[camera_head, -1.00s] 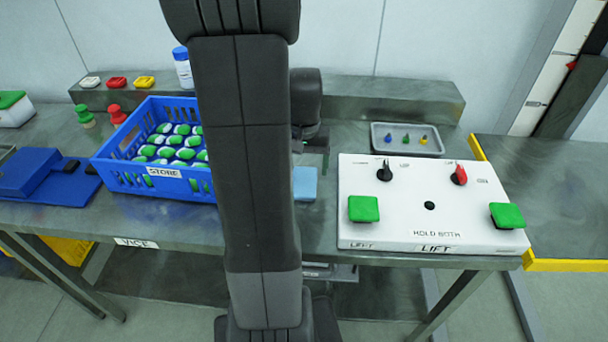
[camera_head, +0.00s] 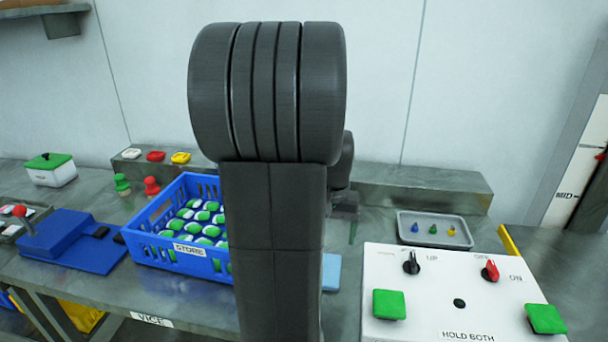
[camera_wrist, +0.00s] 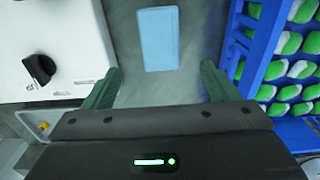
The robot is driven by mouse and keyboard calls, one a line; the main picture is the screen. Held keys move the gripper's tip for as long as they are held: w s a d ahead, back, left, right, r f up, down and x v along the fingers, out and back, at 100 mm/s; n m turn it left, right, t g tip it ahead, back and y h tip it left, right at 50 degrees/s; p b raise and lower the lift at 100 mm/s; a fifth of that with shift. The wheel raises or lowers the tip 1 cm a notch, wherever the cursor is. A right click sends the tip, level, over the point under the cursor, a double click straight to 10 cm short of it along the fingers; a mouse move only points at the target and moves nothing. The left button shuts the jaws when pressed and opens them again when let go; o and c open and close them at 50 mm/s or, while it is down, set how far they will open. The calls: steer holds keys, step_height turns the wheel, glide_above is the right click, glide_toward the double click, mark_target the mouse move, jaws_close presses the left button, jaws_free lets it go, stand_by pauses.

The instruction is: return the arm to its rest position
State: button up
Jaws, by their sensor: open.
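My gripper (camera_wrist: 160,88) shows in the wrist view with its two green-grey fingers spread apart and nothing between them. It hangs above the steel bench, over the gap between the white control box and the blue crate. A light blue pad (camera_wrist: 158,38) lies on the bench ahead of the fingers, apart from them. In the head view my own arm fills the middle and hides most of my gripper and part of the blue pad (camera_head: 331,272).
The blue STORE crate (camera_head: 160,249) holds several green-and-white items, left of my arm. The white lift box (camera_head: 440,305) with knobs and green buttons stands right. A grey tray (camera_head: 436,243) of small coloured pieces lies behind it. A raised ledge (camera_head: 420,185) runs along the wall.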

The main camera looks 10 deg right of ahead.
step_height(320, 180, down, 12)
steer(key=shift+r+b, duration=0.25)
steer(key=shift+b, duration=0.2)
step_height(320, 180, up, 3)
steer(key=shift+r, duration=0.55)
